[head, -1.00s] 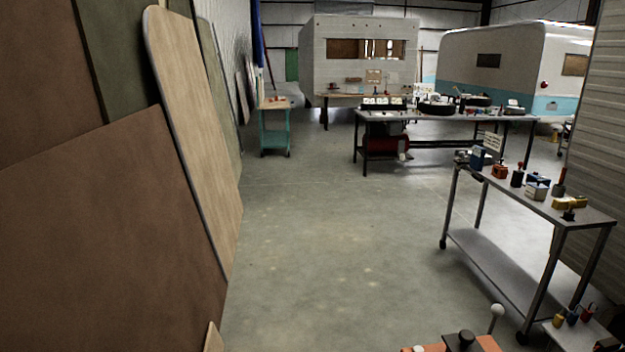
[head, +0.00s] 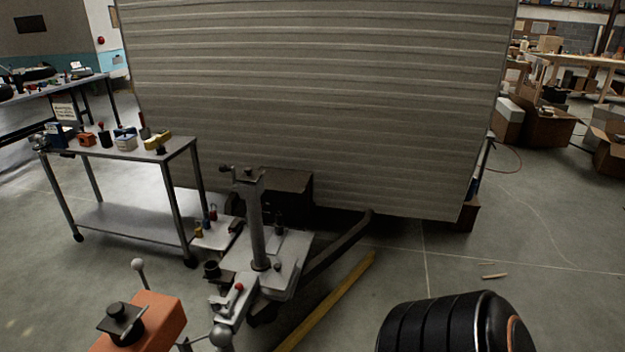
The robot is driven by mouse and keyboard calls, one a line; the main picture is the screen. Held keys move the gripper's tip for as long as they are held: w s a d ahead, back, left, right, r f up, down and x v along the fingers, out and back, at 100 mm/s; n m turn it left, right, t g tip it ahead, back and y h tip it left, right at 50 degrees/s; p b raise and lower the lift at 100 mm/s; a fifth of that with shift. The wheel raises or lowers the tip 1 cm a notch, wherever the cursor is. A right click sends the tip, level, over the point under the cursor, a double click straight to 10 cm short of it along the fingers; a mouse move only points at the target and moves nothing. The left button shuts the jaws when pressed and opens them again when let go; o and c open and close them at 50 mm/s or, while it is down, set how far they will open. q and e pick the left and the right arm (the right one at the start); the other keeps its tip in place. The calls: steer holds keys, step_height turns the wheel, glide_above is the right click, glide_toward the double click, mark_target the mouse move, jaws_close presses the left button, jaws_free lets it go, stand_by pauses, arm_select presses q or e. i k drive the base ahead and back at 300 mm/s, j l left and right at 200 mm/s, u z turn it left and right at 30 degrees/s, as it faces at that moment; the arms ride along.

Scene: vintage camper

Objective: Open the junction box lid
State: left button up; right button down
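No part is clearly marked as the junction box. A dark box (head: 288,187) stands on the trailer tongue against the camper's ribbed front wall, partly behind the jack post (head: 255,215). Its top looks closed, but it is dim and I cannot tell whether it is the junction box or where a lid edge lies. Neither of my grippers shows in the head view.
The metal tongue plate (head: 290,260) carries small fittings. A wheeled metal cart (head: 120,215) with small items stands left. An orange block (head: 155,318) with a ball-topped lever is at the bottom left. A yellow bar (head: 325,303) lies right of the tongue.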

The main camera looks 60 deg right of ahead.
mark_target(279, 279)
steer(key=l+z, duration=0.1)
steer(key=z, duration=1.6)
steer(key=i+l, duration=0.15)
steer(key=i, duration=0.4)
steer(key=i+l, duration=0.15)
steer(key=i, duration=0.4)
steer(key=l+z, duration=0.05)
